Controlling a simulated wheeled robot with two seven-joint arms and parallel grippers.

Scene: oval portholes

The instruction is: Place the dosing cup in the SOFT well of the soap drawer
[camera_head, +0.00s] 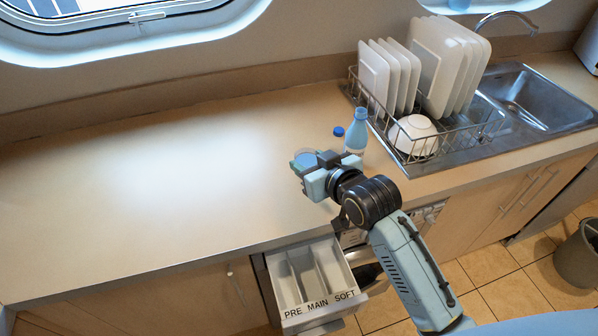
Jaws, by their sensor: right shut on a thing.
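The dosing cup (305,156) is a small, bluish, see-through cup above the counter, partly hidden by my right gripper. My right gripper (310,164) is shut on it, left of the blue bottle. The soap drawer (318,312) is pulled out below the counter's front edge, nearer and lower in the view than the gripper. Its wells are labelled PRE, MAIN and SOFT from left to right. The SOFT well (329,262) is the rightmost and looks empty. My left gripper is not in view.
A blue bottle (356,132) and a blue cap (338,131) are on the counter just beyond my gripper. A wire dish rack (483,137) with plates and a white bowl (413,135) stands by the sink (537,98). The counter's left side (150,190) is clear.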

